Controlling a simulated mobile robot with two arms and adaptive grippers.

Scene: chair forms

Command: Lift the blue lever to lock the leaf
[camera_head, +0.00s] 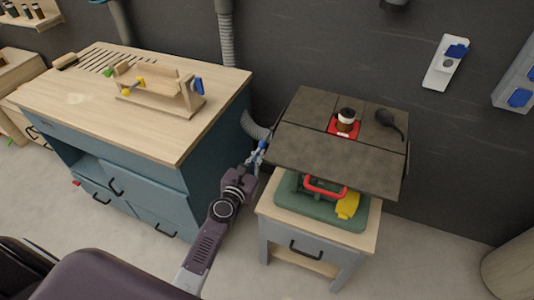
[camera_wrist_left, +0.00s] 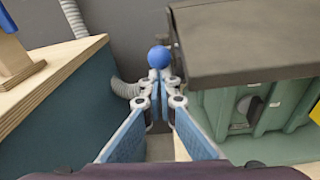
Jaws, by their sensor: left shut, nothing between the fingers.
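The blue lever's round knob (camera_wrist_left: 158,57) shows in the left wrist view, just beyond my fingertips. In the head view the knob (camera_head: 263,145) is a small blue spot by the left edge of the dark top. My left gripper (camera_wrist_left: 163,88) is shut and empty, just below and in front of the knob; I cannot tell whether it touches it. In the head view the gripper (camera_head: 256,158) is between the two benches. The lever's shaft is hidden. The dark grey top (camera_head: 300,150) has seams marking panels; I cannot tell which is the leaf. My right gripper is out of view.
A green case (camera_head: 290,190) with a red handle and a yellow part sits under the top, on a small cabinet (camera_head: 275,235). A blue workbench (camera_head: 215,140) stands close on the left.

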